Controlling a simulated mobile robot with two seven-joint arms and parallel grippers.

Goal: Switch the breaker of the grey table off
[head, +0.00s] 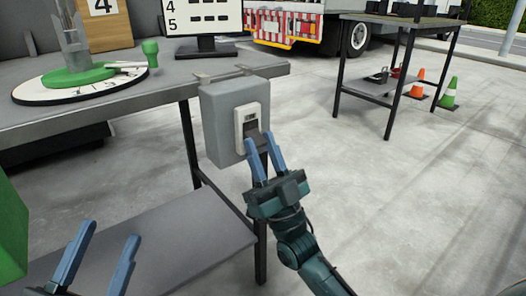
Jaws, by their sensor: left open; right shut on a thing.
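The breaker is a grey box (222,128) fixed at the right end of the grey table (200,70). Its front has a light frame (240,122) with a dark switch lever (253,134) in it. My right gripper (262,142) is at the lower part of that frame, its blue fingertips shut on the lever. The fingertips partly cover the lever, so its exact position is hard to tell. My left gripper (103,243) is open and empty at the lower left, well apart from the box.
A round dial with a green base (75,76) and a screen (204,18) stand on the grey table. A green object (12,230) is at the left edge. A second table (400,22), traffic cones (449,95) and a truck (285,25) are behind. The floor at right is clear.

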